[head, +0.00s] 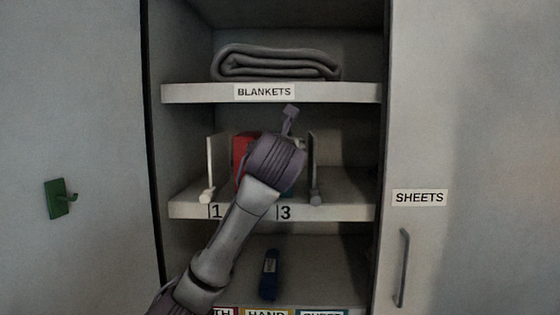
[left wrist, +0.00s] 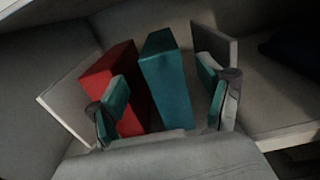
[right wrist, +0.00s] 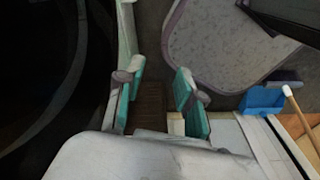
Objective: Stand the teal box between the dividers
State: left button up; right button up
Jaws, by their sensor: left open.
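The teal box (left wrist: 168,85) stands upright on the middle shelf, beside the red box (left wrist: 118,85). Both are between the left divider (left wrist: 68,110) and the right divider (left wrist: 213,47). My left gripper (left wrist: 162,95) is open, with its fingers on either side of the teal box and apart from it; the left finger overlaps the red box in the picture. In the head view my left wrist and hand hide most of both boxes, the dividers (head: 211,165) (head: 313,165) show at either side, and the fingertips are hidden. My right gripper (right wrist: 157,90) is open and empty.
A folded grey blanket (head: 275,63) lies on the shelf above, labelled BLANKETS (head: 264,92). A dark blue object (head: 270,275) is on the lower shelf. A blue dustpan-like item (right wrist: 262,100) shows near my right gripper.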

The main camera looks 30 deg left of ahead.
pick_arm(q)
jog(key=shift+b+v, duration=0.55)
jog(key=shift+v, duration=1.3)
